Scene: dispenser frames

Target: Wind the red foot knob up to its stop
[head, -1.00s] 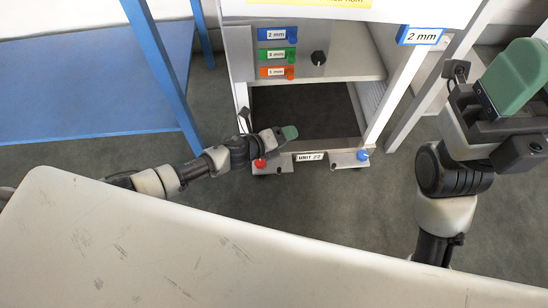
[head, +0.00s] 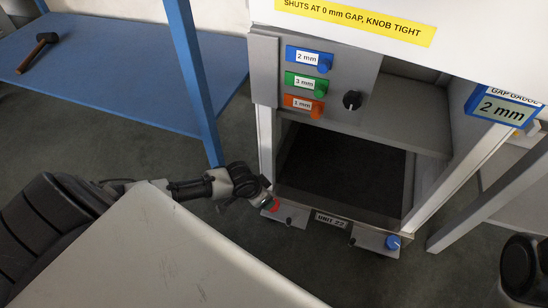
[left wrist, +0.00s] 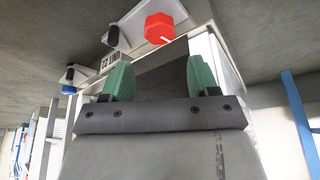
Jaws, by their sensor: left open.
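The red foot knob (head: 271,204) sits at the front left lower corner of the cabinet. My left gripper (head: 263,191) is right at it in the head view, partly covering it. In the left wrist view the red knob (left wrist: 159,28) is six-sided with a pale mark line. It lies beyond the two green fingertips of my left gripper (left wrist: 161,75), roughly centred between them in the picture. The fingers are apart with nothing between them. Whether they touch the knob cannot be told. My right gripper is out of view.
A blue foot knob (head: 392,242) is at the cabinet's right corner, past the UNIT 22 label (head: 331,220). A blue gauge sign (head: 503,107) reads 2 mm. A black knob (head: 352,100) and coloured tags are above. A blue bench (head: 110,75) with a mallet (head: 38,50) stands left.

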